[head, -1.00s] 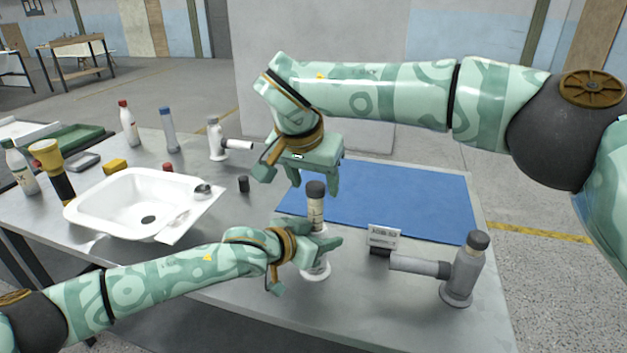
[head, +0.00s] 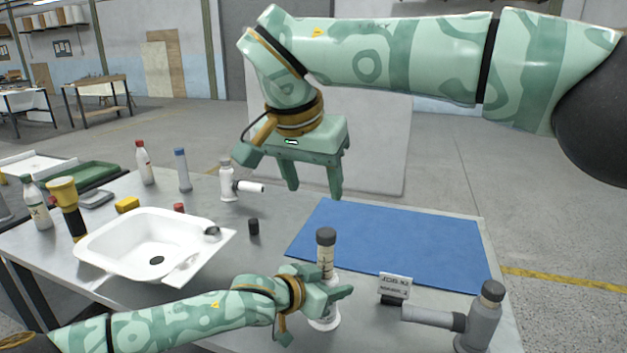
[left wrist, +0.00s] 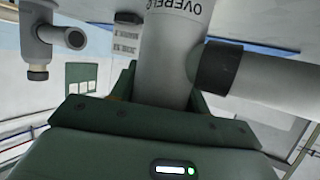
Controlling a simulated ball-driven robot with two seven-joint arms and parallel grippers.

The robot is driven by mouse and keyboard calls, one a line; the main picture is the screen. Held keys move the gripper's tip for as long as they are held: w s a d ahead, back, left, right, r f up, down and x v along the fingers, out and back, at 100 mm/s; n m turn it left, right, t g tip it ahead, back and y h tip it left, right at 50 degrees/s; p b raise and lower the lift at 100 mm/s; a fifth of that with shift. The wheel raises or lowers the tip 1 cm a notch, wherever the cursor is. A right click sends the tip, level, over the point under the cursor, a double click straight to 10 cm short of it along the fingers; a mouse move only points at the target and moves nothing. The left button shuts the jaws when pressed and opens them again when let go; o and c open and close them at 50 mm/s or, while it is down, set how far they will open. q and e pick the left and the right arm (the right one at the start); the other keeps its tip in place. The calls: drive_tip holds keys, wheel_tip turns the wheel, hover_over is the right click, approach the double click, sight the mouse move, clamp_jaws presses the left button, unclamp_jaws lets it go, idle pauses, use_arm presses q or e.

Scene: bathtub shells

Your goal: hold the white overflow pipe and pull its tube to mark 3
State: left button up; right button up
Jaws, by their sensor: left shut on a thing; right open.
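The white overflow pipe (head: 322,320) stands upright at the front of the table. Its pale tube (head: 326,262) sticks out of the top, with dark marks and a dark cap; I cannot read which mark is at the rim. My left gripper (head: 328,291) is shut around the pipe's body and hides part of it. The left wrist view shows the pipe (left wrist: 165,65) upside down between the fingers, with a side branch and dark collar. My right gripper (head: 315,192) is open and empty, above the cap and apart from it.
A blue mat (head: 390,245) lies behind. A white basin (head: 110,240), a dark cap (head: 253,227), another white pipe (head: 227,182) and bottles stand left.

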use_arm(q)
drive_tip(key=o, duration=1.1)
drive_tip(key=shift+o, duration=0.2)
